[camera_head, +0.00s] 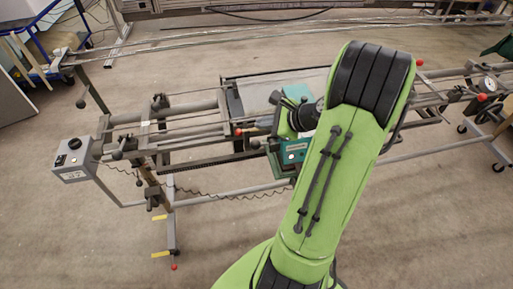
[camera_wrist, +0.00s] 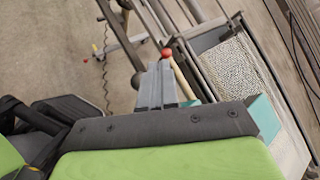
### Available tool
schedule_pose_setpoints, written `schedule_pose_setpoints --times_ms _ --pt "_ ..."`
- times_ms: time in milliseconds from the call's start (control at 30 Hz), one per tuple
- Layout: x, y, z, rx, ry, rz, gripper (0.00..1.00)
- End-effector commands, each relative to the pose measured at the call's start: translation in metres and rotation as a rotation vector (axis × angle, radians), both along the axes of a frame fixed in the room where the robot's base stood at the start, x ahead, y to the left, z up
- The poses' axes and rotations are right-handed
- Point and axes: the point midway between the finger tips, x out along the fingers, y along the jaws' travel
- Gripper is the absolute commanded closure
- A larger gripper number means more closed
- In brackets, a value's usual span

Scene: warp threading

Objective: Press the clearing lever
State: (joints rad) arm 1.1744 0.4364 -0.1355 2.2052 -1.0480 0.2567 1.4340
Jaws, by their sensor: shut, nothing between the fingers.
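A lever with a red ball knob (camera_head: 238,131) sticks out at the left of the machine's green-and-teal head; I take it as the clearing lever. In the wrist view the same red knob (camera_wrist: 167,53) shows just beyond the tips of my gripper (camera_wrist: 159,66). The grey fingers lie together, shut and empty, pointing at the knob. I cannot tell whether they touch it. The lever's shaft is partly hidden behind the fingers. In the head view my green arm covers part of the machine's head.
The warp threading machine's long frame (camera_head: 200,148) runs across the floor. A grey control box (camera_head: 75,160) stands at its left end. A teal housing (camera_head: 292,152) sits close under my wrist. A pale textured panel (camera_wrist: 240,70) lies right of the fingers. Open floor is in front.

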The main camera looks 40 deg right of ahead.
Motion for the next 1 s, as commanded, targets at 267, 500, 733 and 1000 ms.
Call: schedule_pose_setpoints --times_ms 267,500,733,1000 --pt "0.004 0.006 -0.034 0.001 -0.001 0.0 1.0" --pt "0.004 0.006 -0.033 0.0 0.0 0.0 1.0" --pt "0.004 0.006 -0.033 0.0 0.0 0.0 1.0" --pt "0.004 0.006 -0.033 0.001 0.0 -0.001 1.0"
